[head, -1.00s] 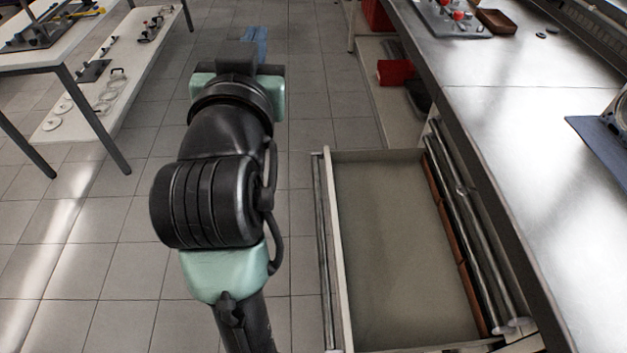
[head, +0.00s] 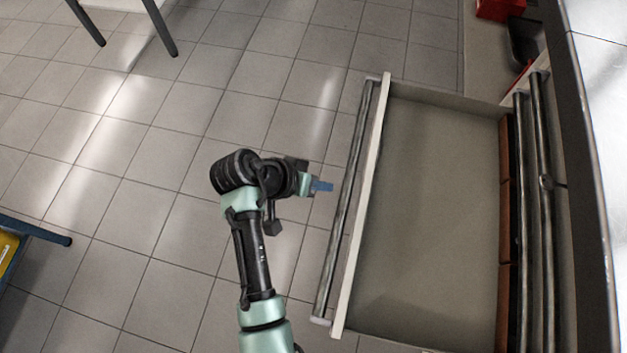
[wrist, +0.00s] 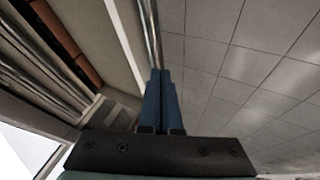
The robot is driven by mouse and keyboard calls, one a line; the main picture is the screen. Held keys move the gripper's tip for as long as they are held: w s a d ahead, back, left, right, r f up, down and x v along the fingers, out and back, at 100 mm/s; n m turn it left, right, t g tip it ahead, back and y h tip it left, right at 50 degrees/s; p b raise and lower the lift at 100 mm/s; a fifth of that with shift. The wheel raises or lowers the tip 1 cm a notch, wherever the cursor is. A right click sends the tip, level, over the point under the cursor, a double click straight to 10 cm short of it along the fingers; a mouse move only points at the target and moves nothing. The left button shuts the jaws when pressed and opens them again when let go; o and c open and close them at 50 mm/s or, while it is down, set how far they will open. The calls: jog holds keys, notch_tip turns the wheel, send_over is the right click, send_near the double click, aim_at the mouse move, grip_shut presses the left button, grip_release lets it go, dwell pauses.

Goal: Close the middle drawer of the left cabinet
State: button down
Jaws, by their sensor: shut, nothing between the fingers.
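The pulled-out drawer (head: 430,200) is grey inside, with a light front panel and a long metal bar handle (head: 346,200) along its outer left side in the head view. The drawer looks empty over most of its floor. My gripper (head: 328,187) is shut and empty, just left of the handle and pointing toward it. In the wrist view, the two blue fingers of my gripper (wrist: 161,75) are together, and the handle (wrist: 150,35) runs close to their tips. I cannot tell whether they touch. Which drawer level this is cannot be told from above.
A worktop (head: 605,130) overhangs at far right. A red bin (head: 500,8) is at the top. Open tiled floor (head: 130,220) lies to the left.

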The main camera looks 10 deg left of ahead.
aim_at(348, 196)
jog(key=x, duration=0.4)
jog(key=shift+b, duration=0.4)
jog(key=d, duration=0.2)
jog(key=shift+d+r, duration=0.1)
jog(key=shift+d, duration=0.9)
